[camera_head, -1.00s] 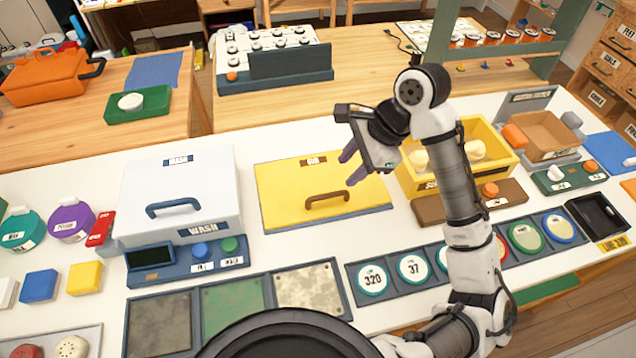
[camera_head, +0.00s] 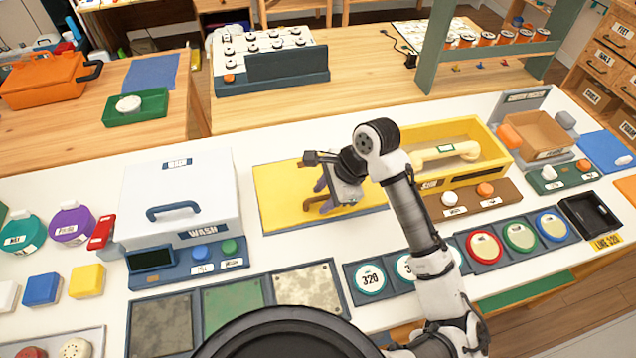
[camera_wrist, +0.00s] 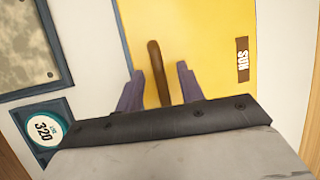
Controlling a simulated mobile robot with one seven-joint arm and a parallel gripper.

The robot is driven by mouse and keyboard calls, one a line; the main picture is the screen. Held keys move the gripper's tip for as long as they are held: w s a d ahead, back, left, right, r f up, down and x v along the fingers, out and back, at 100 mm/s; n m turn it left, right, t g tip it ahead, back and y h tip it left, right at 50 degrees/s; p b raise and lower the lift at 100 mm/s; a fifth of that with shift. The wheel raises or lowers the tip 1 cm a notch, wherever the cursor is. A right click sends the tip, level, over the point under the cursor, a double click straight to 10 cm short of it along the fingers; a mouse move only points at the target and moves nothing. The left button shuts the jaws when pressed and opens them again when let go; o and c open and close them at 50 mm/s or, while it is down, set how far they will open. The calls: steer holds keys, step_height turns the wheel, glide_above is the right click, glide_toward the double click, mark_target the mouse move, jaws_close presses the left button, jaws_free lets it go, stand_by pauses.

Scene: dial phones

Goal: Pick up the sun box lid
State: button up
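The sun box lid (camera_head: 281,192) is a flat yellow panel with a dark border, lying on the white table at the middle. It also shows in the wrist view (camera_wrist: 205,60), with a brown "SUN" label. Its brown bar handle (camera_wrist: 159,72) lies between my gripper's fingers in the wrist view. My gripper (camera_wrist: 158,88) is open, with purple fingers on either side of the handle and a gap to each. In the head view my gripper (camera_head: 325,197) is over the lid's handle, and my arm hides the lid's right part.
The yellow sun box (camera_head: 485,140) stands open at the right, holding a cream handset (camera_head: 445,152). The white wash box (camera_head: 178,205) stands left of the lid. Square panels (camera_head: 233,305) and round numbered discs (camera_head: 371,279) lie along the front.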

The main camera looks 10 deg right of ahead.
steer(key=shift+c, duration=0.5)
jaws_close()
step_height(320, 180, up, 28)
steer(key=b, duration=0.1)
stand_by(0.3)
